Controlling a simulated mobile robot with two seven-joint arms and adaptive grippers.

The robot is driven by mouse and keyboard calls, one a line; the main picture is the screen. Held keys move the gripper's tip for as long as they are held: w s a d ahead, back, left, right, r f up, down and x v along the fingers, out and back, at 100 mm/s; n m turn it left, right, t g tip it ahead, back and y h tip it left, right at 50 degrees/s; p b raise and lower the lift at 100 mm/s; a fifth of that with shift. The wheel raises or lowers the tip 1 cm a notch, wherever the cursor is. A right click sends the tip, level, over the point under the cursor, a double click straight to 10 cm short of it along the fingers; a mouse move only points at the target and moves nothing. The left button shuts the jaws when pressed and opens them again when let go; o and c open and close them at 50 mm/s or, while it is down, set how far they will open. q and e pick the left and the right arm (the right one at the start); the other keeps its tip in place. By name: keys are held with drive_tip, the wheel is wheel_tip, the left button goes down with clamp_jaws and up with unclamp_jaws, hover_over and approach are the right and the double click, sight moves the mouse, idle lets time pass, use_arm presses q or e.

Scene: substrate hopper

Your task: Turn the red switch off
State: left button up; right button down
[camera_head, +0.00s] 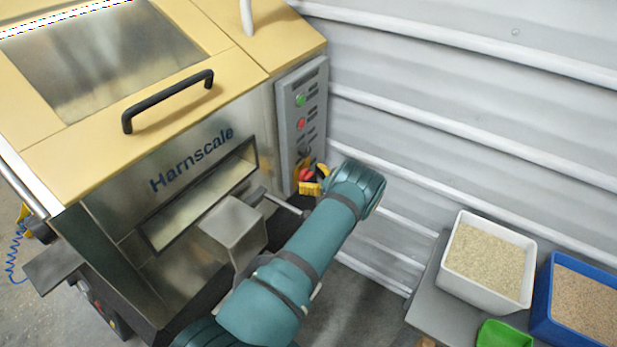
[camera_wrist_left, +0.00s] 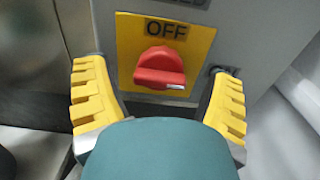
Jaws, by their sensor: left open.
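The red switch (camera_wrist_left: 160,70) is a rotary knob on a yellow plate (camera_wrist_left: 128,35) below an "OFF" label, in the left wrist view. Its grip bar lies roughly level, with a pale mark at its right end. In the head view the red switch (camera_head: 306,175) sits low on the grey control panel (camera_head: 286,130), partly hidden by my gripper. My left gripper (camera_head: 313,187) is open and faces it. In the left wrist view its yellow fingers (camera_wrist_left: 158,82) stand on either side of the knob, apart from it. My right gripper is not in view.
A ribbed wall (camera_head: 450,90) is close behind. A white tub (camera_head: 530,262) and a blue tub (camera_head: 543,300) stand at the right.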

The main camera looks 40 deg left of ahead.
use_arm(q)
drive_tip(key=shift+a, duration=0.25)
drive_tip(key=c, duration=1.2)
